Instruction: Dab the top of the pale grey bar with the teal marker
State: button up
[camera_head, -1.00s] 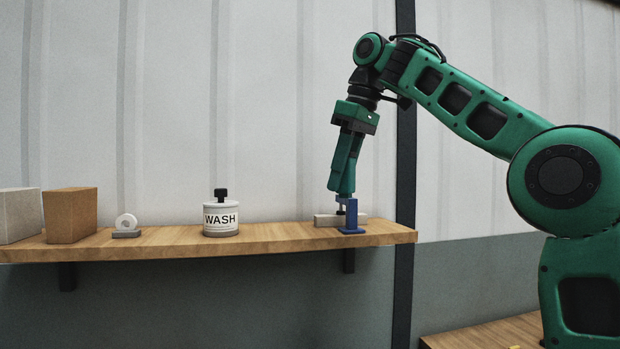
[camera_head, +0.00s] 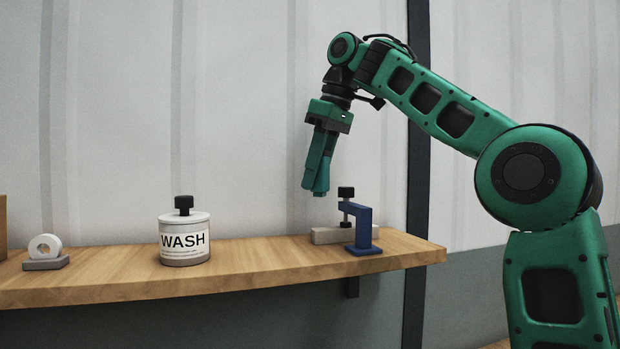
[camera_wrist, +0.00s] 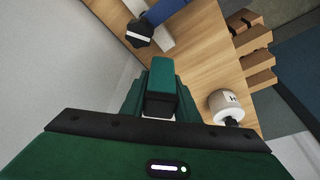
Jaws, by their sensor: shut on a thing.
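The pale grey bar (camera_head: 326,236) lies flat on the wooden shelf near its right end, held by a blue clamp (camera_head: 364,229) with a black knob (camera_head: 346,193). In the wrist view, part of the bar (camera_wrist: 165,37) shows beside the clamp (camera_wrist: 165,12) and knob (camera_wrist: 139,33). My gripper (camera_head: 316,186) points down, above the bar and left of the knob, apart from both. It is shut on the teal marker (camera_wrist: 161,75), which sits between the fingers. In the head view, marker and fingers blend in colour, and I cannot make out its tip.
A white WASH jar (camera_head: 185,243) with a black lid knob stands mid-shelf. A white ring on a grey base (camera_head: 46,262) is further left, with a brown block (camera_head: 2,228) at the picture's edge. The shelf (camera_head: 260,262) is clear between jar and bar.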

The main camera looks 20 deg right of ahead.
aim_at(318, 196)
jog(key=shift+d+f, duration=0.1)
jog(key=shift+f, duration=2.8)
jog(key=shift+f, duration=0.6)
jog(key=shift+r, duration=3.6)
